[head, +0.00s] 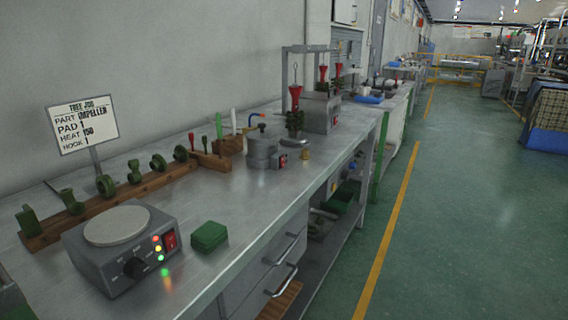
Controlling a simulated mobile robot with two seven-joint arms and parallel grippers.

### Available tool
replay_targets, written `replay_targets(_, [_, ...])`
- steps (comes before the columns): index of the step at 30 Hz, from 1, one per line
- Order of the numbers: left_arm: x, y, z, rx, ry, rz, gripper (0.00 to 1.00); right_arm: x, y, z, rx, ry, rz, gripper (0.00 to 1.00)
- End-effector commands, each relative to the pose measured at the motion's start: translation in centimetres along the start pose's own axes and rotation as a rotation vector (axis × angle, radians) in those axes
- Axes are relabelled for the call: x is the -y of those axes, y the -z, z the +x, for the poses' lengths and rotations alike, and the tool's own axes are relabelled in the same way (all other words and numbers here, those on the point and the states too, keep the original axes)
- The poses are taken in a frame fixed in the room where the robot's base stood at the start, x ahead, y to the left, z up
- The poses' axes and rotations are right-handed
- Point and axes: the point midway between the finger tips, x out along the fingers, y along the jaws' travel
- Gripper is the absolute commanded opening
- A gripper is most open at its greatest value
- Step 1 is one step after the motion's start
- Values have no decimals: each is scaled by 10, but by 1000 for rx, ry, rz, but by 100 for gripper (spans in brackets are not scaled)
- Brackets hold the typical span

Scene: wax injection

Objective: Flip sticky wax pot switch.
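A small metal pot (262,147) with a dark-knobbed lid stands on the workbench near the middle of the head view. A small box with a red switch (283,159) is on its right side. This looks like the sticky wax pot. The switch is too small to tell its position. Neither of my grippers is in view.
The metal workbench (230,205) runs away along the wall. A wooden rack (150,187) holds green parts. A job sign (83,125) stands behind. The aisle floor is clear.

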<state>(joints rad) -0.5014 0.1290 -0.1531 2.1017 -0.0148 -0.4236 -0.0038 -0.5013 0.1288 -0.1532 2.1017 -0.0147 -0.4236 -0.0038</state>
Motion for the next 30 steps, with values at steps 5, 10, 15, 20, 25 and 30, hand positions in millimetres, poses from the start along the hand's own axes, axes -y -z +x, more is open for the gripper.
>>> replay_targets(5, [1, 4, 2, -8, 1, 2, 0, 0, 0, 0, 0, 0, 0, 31])
replay_targets(10, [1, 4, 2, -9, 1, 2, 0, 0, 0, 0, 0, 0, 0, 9])
replay_targets(15, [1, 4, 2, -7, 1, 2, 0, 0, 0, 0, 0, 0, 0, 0])
replay_targets(20, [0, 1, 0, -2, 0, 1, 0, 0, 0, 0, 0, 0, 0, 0])
replay_targets(25, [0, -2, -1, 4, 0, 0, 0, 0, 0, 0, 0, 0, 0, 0])
replay_targets(30, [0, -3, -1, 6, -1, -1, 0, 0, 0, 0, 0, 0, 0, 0])
